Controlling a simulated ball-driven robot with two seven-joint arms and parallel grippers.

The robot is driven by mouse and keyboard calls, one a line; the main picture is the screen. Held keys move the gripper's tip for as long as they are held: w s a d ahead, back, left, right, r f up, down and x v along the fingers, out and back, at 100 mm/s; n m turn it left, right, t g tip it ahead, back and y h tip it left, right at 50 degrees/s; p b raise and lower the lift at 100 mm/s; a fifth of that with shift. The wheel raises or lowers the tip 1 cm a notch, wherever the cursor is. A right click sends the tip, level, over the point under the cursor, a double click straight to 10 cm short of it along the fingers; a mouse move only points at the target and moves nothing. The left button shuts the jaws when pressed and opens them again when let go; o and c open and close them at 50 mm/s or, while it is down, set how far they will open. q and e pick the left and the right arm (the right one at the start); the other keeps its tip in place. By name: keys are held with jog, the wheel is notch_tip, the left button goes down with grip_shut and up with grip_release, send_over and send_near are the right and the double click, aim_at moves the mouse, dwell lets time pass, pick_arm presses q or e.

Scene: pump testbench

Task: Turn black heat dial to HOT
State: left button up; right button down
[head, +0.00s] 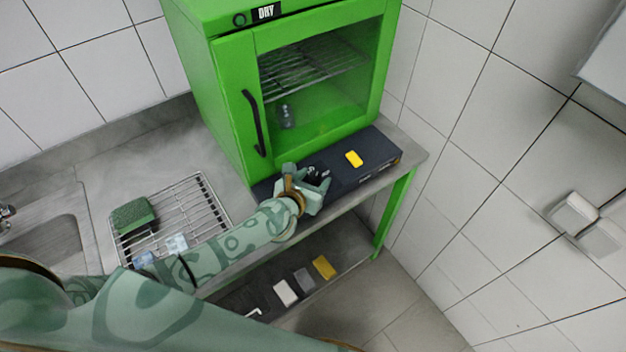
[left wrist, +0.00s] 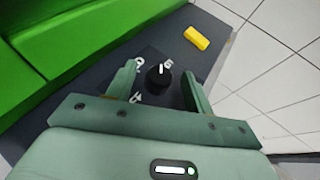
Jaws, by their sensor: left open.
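The black heat dial (left wrist: 158,78) sits on a dark panel (left wrist: 203,52), with a white mark on its top. White lettering stands around the dial, too small to read surely. My left gripper (left wrist: 162,80) is open, with one finger on each side of the dial; I cannot tell whether they touch it. In the head view my left gripper (head: 313,182) is over the left part of the dark panel (head: 380,153) and largely hides the dial. My right gripper is not in view.
A yellow block (head: 354,159) sits on the panel right of my gripper. The green cabinet (head: 215,90) with a glass door and black handle (head: 254,122) stands right behind. A wire rack (head: 205,205) with a green sponge (head: 133,216) lies to the left.

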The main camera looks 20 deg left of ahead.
pick_arm(q)
jog(key=c, duration=1)
jog(key=shift+a+r+m+h+p, duration=0.25)
jog(key=shift+m+h+p, duration=0.2)
jog(key=shift+m+h, duration=0.3)
jog(key=shift+w+m+g+h, duration=0.1)
jog(key=shift+m+g+h, duration=0.2)
jog(key=shift+m+h, duration=0.25)
jog(key=shift+a+f+m+g+h, duration=0.15)
jog(key=shift+m+g+h, duration=0.35)
jog(key=shift+m+h, duration=0.65)
jog(key=o, duration=1)
